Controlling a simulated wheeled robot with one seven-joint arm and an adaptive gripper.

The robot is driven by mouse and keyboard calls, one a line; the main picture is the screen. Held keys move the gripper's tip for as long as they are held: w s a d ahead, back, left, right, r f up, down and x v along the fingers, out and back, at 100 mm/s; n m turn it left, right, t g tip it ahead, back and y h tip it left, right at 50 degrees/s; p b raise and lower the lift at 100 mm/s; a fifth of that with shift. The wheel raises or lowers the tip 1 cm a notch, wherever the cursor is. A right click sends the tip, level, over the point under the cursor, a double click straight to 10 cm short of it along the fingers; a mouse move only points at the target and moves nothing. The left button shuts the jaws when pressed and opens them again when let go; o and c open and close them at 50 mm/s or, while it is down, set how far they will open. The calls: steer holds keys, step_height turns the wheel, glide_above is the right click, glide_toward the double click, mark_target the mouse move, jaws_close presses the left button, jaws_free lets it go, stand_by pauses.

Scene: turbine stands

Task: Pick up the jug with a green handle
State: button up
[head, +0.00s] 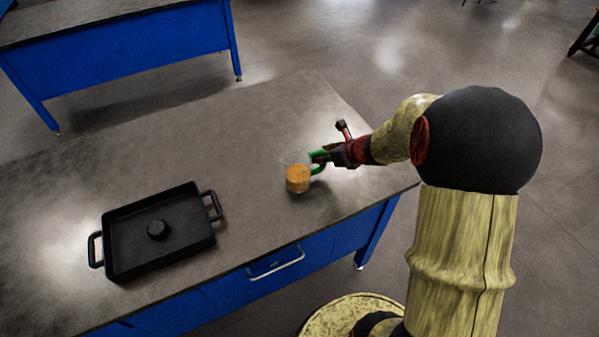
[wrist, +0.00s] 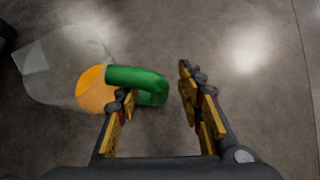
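The jug (head: 298,179) is clear with orange contents and stands on the grey table. Its green handle (head: 318,157) points toward my gripper, on the jug's right side. In the wrist view, the jug (wrist: 62,72) is at the upper left and its green handle (wrist: 140,80) reaches between the fingers. My gripper (wrist: 156,88) is open, with the left finger overlapping the handle loop and the right finger apart, to the right of the handle. I cannot tell whether the left finger touches the handle.
A black two-handled tray (head: 122,238) with a dark round knob-like object (head: 158,229) in it stands at the left of the table (head: 240,130). The table between tray and jug is clear. Another blue table (head: 120,55) stands behind.

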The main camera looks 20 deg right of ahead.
steer(key=b+x, duration=0.1)
steer(key=x, duration=0.3)
steer(key=shift+f, duration=0.1)
steer(key=shift+c, duration=0.9)
steer(key=c, duration=0.7)
jaws_close()
